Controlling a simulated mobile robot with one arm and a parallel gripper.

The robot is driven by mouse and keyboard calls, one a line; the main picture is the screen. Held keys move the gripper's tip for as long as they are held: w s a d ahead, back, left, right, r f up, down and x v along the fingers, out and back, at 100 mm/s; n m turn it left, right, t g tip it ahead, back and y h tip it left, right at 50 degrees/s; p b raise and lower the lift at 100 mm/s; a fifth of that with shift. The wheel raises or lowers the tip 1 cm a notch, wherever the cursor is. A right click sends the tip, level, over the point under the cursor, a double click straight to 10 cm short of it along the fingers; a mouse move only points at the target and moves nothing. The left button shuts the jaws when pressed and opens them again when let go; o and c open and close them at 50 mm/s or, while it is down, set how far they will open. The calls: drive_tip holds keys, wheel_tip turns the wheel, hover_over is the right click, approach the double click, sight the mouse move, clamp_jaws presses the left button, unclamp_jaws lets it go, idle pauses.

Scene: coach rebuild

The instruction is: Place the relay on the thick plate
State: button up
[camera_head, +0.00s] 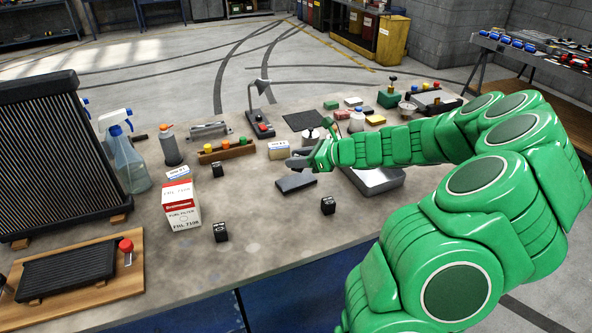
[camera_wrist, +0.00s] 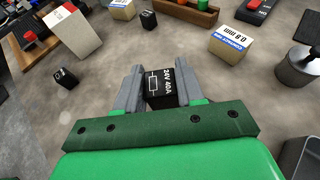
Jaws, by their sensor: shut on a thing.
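My gripper (camera_wrist: 158,76) is shut on a black relay (camera_wrist: 160,88) marked "24V 40A", with one grey finger on each side, in the wrist view. In the head view my gripper (camera_head: 297,162) is above the middle of the bench, and the relay in it cannot be made out. A dark, flat, thick-looking plate (camera_head: 296,183) lies just below the gripper in the picture. It does not show in the wrist view. Other black relays stand apart on the bench, one right of the plate (camera_head: 328,205), one nearer the front (camera_head: 221,232) and one to the left (camera_head: 217,169).
A 0.8 mm box (camera_wrist: 232,45) stands beyond the gripper. A red-white filter box (camera_head: 181,205), spray bottle (camera_head: 127,158) and radiator (camera_head: 55,155) stand left. A grey metal tray (camera_head: 378,182) is partly behind my arm.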

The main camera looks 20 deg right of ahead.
sight(296, 180)
drive_tip(key=shift+w+d+f, duration=0.15)
drive_tip(key=shift+w+f, duration=0.6)
drive_tip(key=shift+f, duration=0.2)
drive_tip(key=shift+w+d+f, duration=0.1)
drive_tip(key=shift+w+f, duration=0.6)
drive_tip(key=shift+f, duration=1.75)
drive_tip(key=shift+f, duration=0.1)
drive_tip(key=o, duration=1)
